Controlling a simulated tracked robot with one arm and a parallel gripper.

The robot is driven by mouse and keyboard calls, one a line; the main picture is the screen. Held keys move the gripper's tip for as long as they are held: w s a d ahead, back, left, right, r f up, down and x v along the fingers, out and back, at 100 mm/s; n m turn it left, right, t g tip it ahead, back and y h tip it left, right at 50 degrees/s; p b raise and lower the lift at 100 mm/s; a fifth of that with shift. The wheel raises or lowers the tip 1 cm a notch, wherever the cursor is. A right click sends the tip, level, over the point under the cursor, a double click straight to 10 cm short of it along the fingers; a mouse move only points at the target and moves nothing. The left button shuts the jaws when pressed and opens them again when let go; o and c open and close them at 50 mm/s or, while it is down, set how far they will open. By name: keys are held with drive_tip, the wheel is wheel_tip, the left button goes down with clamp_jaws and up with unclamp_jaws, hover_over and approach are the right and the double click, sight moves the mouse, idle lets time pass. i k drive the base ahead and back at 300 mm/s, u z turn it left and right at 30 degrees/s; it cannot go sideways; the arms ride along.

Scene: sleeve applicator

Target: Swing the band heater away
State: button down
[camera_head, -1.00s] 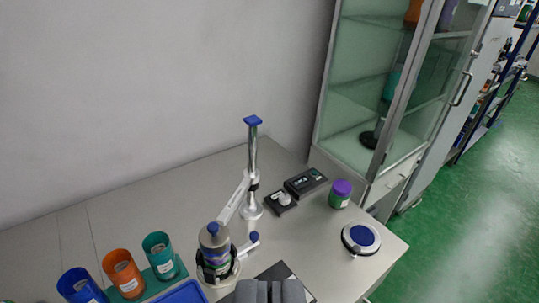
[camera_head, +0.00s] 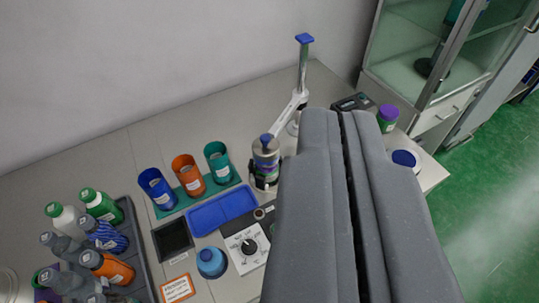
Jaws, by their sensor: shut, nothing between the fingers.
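The band heater (camera_head: 264,180) is a dark and metallic ring around the lower part of a grey bottle with a blue cap (camera_head: 266,150), just left of my gripper in the picture. A white swing arm (camera_head: 287,117) runs from near the bottle back to a metal post with a blue top (camera_head: 303,68). My gripper (camera_head: 343,118) fills the middle and lower right, its two grey fingers together with nothing between them. It hides the right part of the bench, including the band heater's handle. I cannot tell whether it touches anything.
Blue, orange and teal cups (camera_head: 190,177) stand left of the bottle. A dark tray (camera_head: 127,255) holds several bottles at left. A purple-lidded jar (camera_head: 388,115) stands right, before a glass cabinet (camera_head: 410,55).

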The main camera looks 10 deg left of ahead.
sight(265, 147)
drive_tip(key=k, duration=0.4)
drive_tip(key=z, duration=0.5)
drive_tip(key=i, duration=1.4)
drive_tip(key=u, duration=0.55)
